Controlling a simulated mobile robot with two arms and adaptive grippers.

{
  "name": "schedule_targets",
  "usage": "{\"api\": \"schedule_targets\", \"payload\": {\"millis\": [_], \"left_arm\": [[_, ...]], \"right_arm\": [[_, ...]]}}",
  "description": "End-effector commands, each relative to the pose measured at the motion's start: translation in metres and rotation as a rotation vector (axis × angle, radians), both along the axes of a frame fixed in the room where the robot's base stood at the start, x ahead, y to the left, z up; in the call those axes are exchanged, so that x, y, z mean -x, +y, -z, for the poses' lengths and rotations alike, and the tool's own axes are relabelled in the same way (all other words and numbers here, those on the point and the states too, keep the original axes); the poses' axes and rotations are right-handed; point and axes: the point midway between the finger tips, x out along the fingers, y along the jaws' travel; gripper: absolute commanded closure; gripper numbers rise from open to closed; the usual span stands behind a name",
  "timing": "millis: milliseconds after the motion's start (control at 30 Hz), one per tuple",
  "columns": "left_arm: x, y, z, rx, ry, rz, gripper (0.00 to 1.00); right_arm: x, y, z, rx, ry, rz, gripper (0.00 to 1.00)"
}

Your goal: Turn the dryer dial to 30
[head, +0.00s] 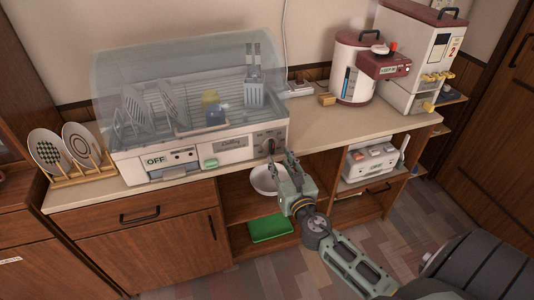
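The dish dryer (135,163) stands on the counter with its clear domed cover (120,70) down over the rack. Its front shows an "OFF" label at the left, a green-white tab in the middle and a control panel (262,136) at the right end. A small dark spot, likely the dial (271,146), is on that panel. My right gripper (280,156) is right in front of it, fingertips close to the panel. The fingers overlap the dial area, so contact, finger opening and dial setting cannot be told. My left gripper is not in view.
Plates (45,150) stand in a wooden rack at the left. A hot-water pot (352,75) and a rice dispenser (408,70) stand at the right. A white bowl (264,180) and green tray (268,229) are on shelves below.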

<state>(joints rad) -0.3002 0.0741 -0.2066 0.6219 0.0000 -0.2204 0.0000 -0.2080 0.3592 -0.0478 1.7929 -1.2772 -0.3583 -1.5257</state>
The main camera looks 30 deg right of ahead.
Motion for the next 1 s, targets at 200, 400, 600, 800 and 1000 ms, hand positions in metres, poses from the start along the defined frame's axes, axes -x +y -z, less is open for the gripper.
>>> {"api": "schedule_targets", "payload": {"millis": [200,400,600,800,1000], "left_arm": [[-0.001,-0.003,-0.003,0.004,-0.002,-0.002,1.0],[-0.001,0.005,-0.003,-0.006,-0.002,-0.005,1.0],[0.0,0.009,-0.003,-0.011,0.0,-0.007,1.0],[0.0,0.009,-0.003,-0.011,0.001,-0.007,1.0],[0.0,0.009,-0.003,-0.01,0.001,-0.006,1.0]], "right_arm": [[-0.035,-0.008,-0.001,-0.003,-0.001,0.0,0.7],[-0.051,-0.012,0.0,-0.003,0.0,0.0,0.7],[-0.053,-0.012,0.001,-0.004,0.001,-0.001,0.7],[-0.053,-0.012,0.001,-0.004,0.001,-0.001,0.8],[-0.052,-0.012,0.001,-0.004,0.001,-0.001,0.97]]}}
